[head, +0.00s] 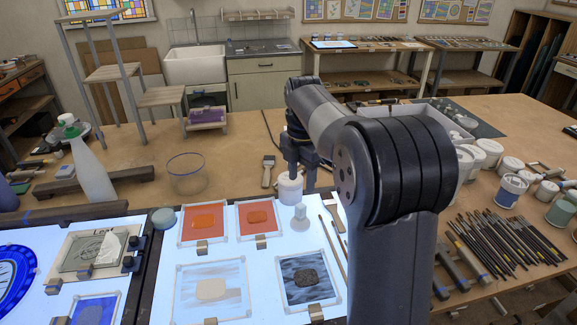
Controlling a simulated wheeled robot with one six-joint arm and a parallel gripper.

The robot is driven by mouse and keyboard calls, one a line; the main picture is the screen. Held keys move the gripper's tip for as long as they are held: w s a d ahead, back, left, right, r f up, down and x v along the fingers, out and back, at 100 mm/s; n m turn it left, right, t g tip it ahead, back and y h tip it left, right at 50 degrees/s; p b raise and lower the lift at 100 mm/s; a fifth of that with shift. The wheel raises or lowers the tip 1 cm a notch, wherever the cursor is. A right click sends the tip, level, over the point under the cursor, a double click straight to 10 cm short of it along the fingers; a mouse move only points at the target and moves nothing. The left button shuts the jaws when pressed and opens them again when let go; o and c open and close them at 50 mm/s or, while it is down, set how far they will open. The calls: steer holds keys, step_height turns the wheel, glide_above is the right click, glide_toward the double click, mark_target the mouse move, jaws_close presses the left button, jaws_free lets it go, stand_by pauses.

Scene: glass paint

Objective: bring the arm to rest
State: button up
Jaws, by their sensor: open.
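My arm reaches from the lower right out over the workbench (235,150), and its bent links hide part of the bench behind. My gripper (298,178) points down near the middle of the bench, just behind the lit panel. It is open, with a small white jar (290,190) directly below or in front of its fingers. I cannot tell whether the fingers touch the jar.
The lit panel (165,285) carries orange, clear and grey glass samples. Several brushes (500,240) and white jars crowd the right. Bare bench lies behind the bowl.

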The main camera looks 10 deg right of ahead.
mark_target(301, 205)
stand_by(0.3)
step_height(301, 205, down, 11)
steer(key=shift+r+p, duration=0.2)
steer(key=shift+p, duration=0.35)
steer(key=shift+r, duration=0.2)
steer(key=shift+f, duration=0.1)
